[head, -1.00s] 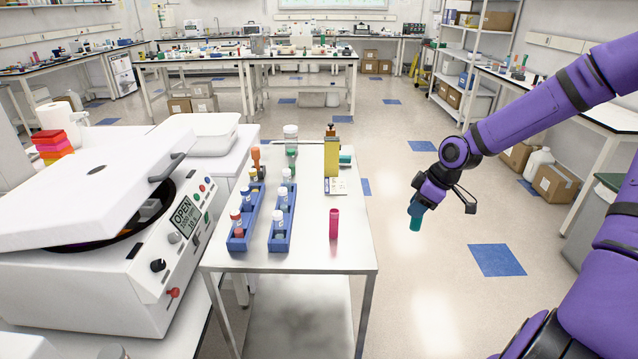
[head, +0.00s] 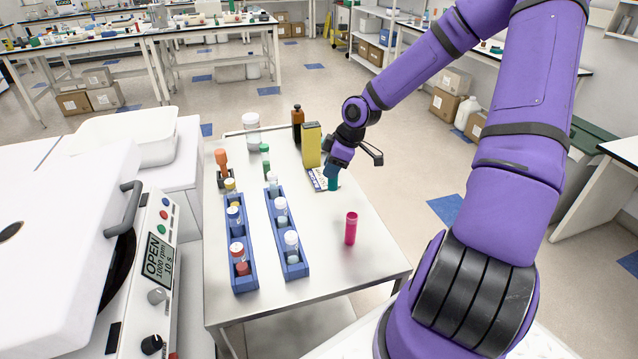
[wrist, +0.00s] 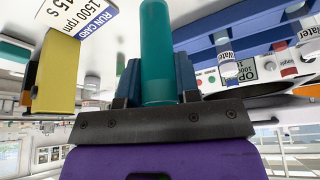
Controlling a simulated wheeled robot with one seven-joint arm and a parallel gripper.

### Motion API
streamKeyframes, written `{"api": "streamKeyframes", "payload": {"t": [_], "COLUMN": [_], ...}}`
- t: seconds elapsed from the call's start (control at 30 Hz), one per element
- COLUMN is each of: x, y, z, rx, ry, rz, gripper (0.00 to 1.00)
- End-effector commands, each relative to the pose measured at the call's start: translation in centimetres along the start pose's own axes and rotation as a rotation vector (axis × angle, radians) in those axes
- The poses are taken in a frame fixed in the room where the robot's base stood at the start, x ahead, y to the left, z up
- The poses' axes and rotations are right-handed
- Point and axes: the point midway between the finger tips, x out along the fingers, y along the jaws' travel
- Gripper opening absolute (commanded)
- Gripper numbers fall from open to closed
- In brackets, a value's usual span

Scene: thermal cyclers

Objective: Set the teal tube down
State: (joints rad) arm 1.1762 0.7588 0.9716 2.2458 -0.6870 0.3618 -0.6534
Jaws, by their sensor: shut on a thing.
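The teal tube (head: 333,179) is held in my gripper (head: 337,170) above the right part of the steel table (head: 325,245), near the yellow box. In the wrist view the teal tube (wrist: 157,55) stands between the two fingers, and my gripper (wrist: 157,95) is shut on it. I cannot tell from the head view whether the tube's lower end touches the table.
A magenta tube (head: 351,228) stands in front of my gripper. Two blue racks (head: 243,268) with capped vials are to the left. An open centrifuge (head: 150,270) is far left.

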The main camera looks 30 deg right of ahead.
Motion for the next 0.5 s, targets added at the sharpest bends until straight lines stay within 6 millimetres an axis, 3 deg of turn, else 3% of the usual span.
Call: {"api": "streamKeyframes", "payload": {"t": [0.1, 0.5], "x": [1.9, 5.9], "y": [-0.1, 0.0], "z": [0.7, 2.3], "rx": [-0.003, -0.003], "ry": [-0.001, -0.001], "rz": [-0.003, -0.001], "gripper": [0.08, 0.08]}}
